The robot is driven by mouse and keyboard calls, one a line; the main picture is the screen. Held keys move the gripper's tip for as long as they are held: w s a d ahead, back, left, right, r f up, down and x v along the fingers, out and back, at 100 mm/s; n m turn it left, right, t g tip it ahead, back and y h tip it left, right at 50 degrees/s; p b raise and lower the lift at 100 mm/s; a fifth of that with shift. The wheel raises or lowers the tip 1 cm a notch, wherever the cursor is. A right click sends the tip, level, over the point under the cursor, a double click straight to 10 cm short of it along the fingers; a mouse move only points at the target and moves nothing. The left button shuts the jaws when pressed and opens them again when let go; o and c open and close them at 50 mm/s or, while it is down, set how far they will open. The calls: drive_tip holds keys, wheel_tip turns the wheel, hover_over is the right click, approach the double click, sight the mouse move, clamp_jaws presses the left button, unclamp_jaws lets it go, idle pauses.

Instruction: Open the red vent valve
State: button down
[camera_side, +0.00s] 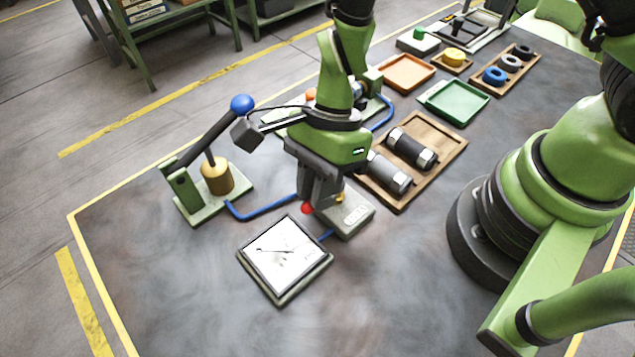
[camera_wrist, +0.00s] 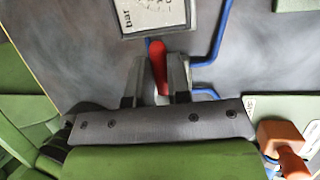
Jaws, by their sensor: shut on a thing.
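The red vent valve shows its handle (camera_wrist: 158,62) between my two fingers in the wrist view. A small part of the red handle (camera_side: 307,208) also shows in the side view, beside my fingertips, next to a grey-green block (camera_side: 349,219). My gripper (camera_side: 316,203) points down over the valve and is shut on the handle; its fingers (camera_wrist: 158,78) flank the handle on both sides. The valve body is mostly hidden by my gripper. The square pressure gauge (camera_side: 285,258) lies in front of the valve, its face up; its edge shows in the wrist view (camera_wrist: 157,14).
A hand pump with a blue-knobbed lever (camera_side: 242,104) stands at the left. Blue pipes (camera_side: 263,210) run along the table. A wooden tray (camera_side: 432,157) with two dark cylinders is to the right. Orange (camera_side: 407,72) and green (camera_side: 455,102) trays lie farther back. The front table is clear.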

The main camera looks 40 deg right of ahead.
drive_tip(key=shift+s+n, duration=0.1)
drive_tip(key=shift+n, duration=0.2)
drive_tip(key=n, duration=0.1)
drive_tip(key=s+n+g+h, duration=0.1)
drive_tip(key=n, duration=0.2)
drive_tip(key=n+g+h, duration=0.1)
drive_tip(key=n, duration=0.1)
drive_tip(key=s+n, duration=0.1)
drive_tip(key=n, duration=0.1)
drive_tip(key=shift+s+d+h, duration=0.1)
drive_tip(key=shift+d+h, duration=0.15)
drive_tip(key=shift+h, duration=0.15)
drive_tip(key=n, duration=0.1)
drive_tip(key=n+h, duration=0.1)
drive_tip(key=n, duration=0.1)
drive_tip(key=s+d+n, duration=0.1)
drive_tip(key=shift+n+g+h, duration=0.3)
drive_tip(key=shift+g+h, duration=0.1)
drive_tip(key=shift+s+d+n+h, duration=0.1)
drive_tip(key=shift+d+n+h, duration=0.2)
drive_tip(key=shift+n, duration=0.45)
drive_tip(key=shift+s+d+n+h, duration=0.15)
drive_tip(key=shift+n+h, duration=0.2)
drive_tip(key=shift+n, duration=0.45)
drive_tip(key=shift+w+d+n+h, duration=0.1)
drive_tip(key=shift+d+n+h, duration=0.2)
drive_tip(key=shift+n, duration=0.45)
drive_tip(key=shift+s+t, duration=0.1)
drive_tip(key=shift+t, duration=0.2)
